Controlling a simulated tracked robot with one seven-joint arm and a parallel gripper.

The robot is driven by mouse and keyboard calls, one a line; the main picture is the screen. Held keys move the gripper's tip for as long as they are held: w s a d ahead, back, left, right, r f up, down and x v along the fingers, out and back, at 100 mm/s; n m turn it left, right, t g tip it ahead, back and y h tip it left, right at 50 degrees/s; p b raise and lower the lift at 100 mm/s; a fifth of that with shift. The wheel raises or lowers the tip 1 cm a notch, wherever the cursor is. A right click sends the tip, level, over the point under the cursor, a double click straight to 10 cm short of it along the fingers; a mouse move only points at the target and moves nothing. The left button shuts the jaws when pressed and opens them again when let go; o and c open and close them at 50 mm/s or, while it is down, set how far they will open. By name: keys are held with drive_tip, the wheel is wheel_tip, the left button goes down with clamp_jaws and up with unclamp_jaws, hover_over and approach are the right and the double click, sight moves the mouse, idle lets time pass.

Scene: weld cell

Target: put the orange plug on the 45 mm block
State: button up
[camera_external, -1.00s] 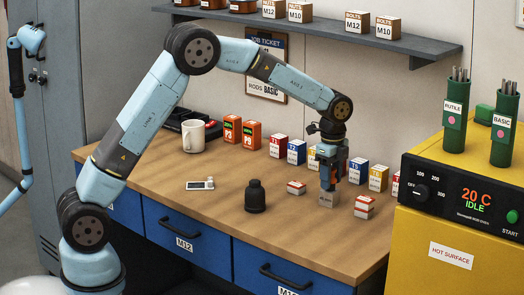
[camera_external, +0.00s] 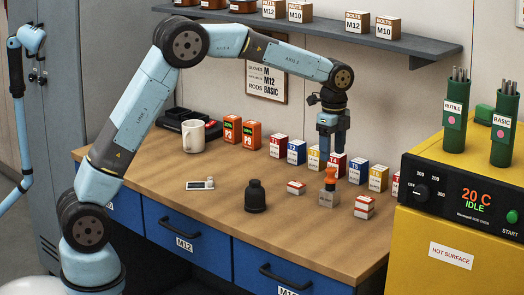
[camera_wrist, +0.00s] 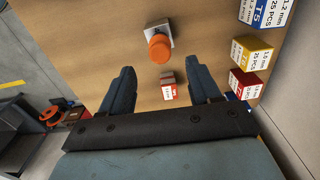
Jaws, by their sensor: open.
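The orange plug (camera_external: 329,180) stands upright on top of a small grey block (camera_external: 327,199) on the bench; the block's marking is too small to read. In the wrist view the plug (camera_wrist: 160,50) sits on the block (camera_wrist: 156,30), ahead of my fingers. My gripper (camera_external: 333,155) is above the plug, pointing down, with a gap between its fingertips and the plug. In the wrist view the fingers of my gripper (camera_wrist: 163,78) are spread apart with nothing held between them.
A row of labelled cartons (camera_external: 358,171) stands behind. The yellow oven (camera_external: 455,225) is at the right.

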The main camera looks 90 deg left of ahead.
sight(331, 169)
drive_tip(key=shift+r, duration=1.8)
drive_tip(key=s+d+r+n+t, duration=0.1)
drive_tip(key=s+d+r+n, duration=0.1)
drive_tip(key=s+d+r, duration=0.55)
drive_tip(key=s+d+r+n+t, duration=0.2)
drive_tip(key=s+d+r, duration=0.3)
drive_tip(key=s+d, duration=0.55)
drive_tip(key=s+d+f+n+t, duration=0.1)
drive_tip(key=s+d+f+n, duration=0.1)
drive_tip(key=s, duration=1)
drive_tip(key=s+d+f+n+t, duration=0.1)
drive_tip(key=s+d+f+n, duration=0.2)
drive_tip(key=s, duration=0.9)
drive_tip(key=shift+s+d+f+t, duration=0.3)
drive_tip(key=shift+s+d+f, duration=0.15)
drive_tip(key=shift+d, duration=0.65)
